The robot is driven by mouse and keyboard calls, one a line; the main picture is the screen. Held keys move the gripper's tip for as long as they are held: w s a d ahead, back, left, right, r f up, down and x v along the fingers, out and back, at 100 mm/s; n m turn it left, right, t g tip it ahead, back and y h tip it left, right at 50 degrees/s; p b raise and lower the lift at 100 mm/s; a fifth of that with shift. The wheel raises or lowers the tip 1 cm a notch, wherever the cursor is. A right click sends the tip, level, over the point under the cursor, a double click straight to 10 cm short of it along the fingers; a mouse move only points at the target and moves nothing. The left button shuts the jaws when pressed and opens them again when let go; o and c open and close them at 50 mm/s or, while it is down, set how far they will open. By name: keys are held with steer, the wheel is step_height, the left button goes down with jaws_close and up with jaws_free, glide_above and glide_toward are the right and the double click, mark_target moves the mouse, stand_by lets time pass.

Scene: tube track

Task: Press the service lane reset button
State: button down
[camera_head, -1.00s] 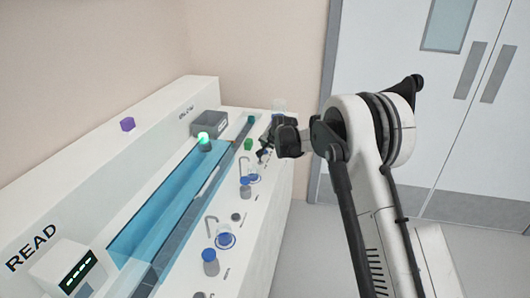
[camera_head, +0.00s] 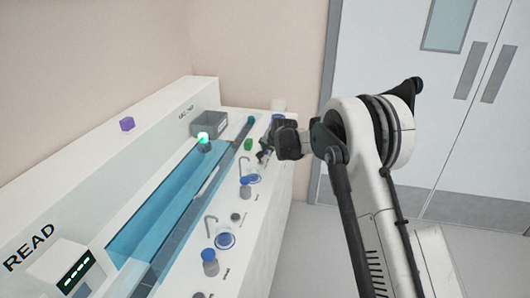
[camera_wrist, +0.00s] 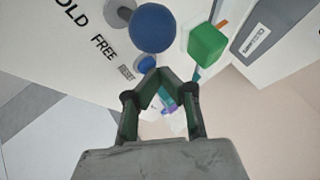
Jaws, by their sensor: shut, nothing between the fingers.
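In the wrist view, a small blue button (camera_wrist: 146,64) sits on the white panel beside a small label (camera_wrist: 126,73), whose lettering is too small to read surely but looks like RESET. My gripper (camera_wrist: 160,76) is shut, with its fingertips close to this button's lower right. I cannot tell whether they touch it. A larger blue round cap (camera_wrist: 153,28) lies just beyond the button. In the head view, my gripper (camera_head: 262,157) is low over the far end of the console's front ledge, and I cannot make out the small button there.
A green cube (camera_wrist: 207,44) stands right of the blue cap; it also shows in the head view (camera_head: 248,145). A grey box (camera_head: 208,124) and a lit green lamp (camera_head: 203,138) stand behind.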

steer(key=shift+f, duration=0.3)
steer(key=shift+r, duration=0.2)
stand_by(0.4)
steer(key=shift+r, duration=0.75)
steer(key=shift+r, duration=0.1)
steer(key=shift+r+p, duration=1.05)
steer(key=shift+r, duration=1.4)
